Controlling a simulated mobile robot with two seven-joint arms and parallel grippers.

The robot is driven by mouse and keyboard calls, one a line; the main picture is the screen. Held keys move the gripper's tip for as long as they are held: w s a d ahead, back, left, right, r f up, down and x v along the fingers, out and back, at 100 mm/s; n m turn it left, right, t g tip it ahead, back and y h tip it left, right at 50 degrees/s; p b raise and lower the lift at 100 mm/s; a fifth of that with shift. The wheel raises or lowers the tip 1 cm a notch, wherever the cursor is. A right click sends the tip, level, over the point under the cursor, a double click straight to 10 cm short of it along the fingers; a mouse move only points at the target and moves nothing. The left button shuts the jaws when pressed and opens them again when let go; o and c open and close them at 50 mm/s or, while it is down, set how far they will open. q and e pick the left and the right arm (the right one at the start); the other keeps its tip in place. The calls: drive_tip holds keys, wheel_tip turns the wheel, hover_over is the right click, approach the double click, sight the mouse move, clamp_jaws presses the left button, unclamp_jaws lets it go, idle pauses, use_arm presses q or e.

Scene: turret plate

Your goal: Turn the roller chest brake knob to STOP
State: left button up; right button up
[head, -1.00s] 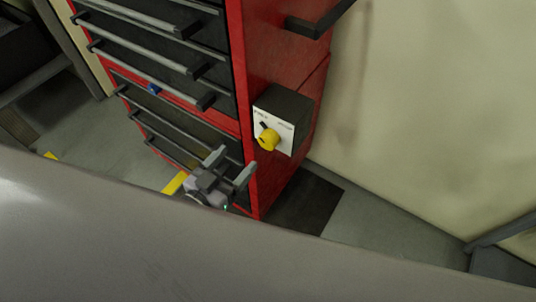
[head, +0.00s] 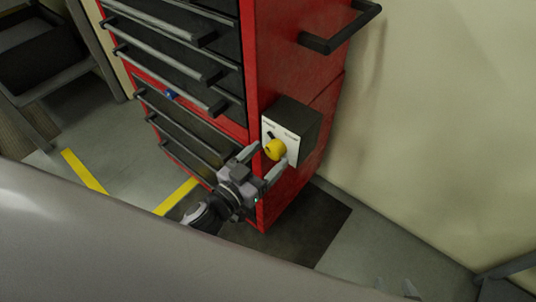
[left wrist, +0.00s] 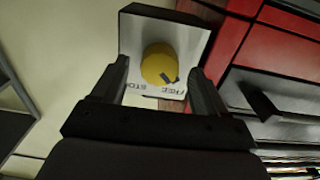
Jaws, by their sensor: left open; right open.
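The yellow brake knob (head: 275,149) sits on the white face plate (head: 292,157) of a dark box on the red roller chest's side. In the left wrist view the knob (left wrist: 157,62) shows a dark pointer mark toward the FREE label; STOP is the other label. My left gripper (head: 265,160) is open, its fingers on either side of the knob in the left wrist view (left wrist: 160,72), with visible gaps. I cannot tell whether the tips reach around it. My right gripper (head: 396,286) shows only its fingertips at the bottom edge, open and away from the chest.
The red roller chest (head: 285,85) has dark drawers with bar handles on its left face. A black push handle (head: 340,30) juts out above the knob box. A pale wall (head: 440,130) stands to the right. Yellow floor lines (head: 84,171) lie left of the chest.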

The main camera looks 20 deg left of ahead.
use_arm(q)
drive_tip(key=shift+w+d, duration=0.2)
drive_tip(key=shift+w, duration=0.3)
drive_tip(key=c, duration=1.1)
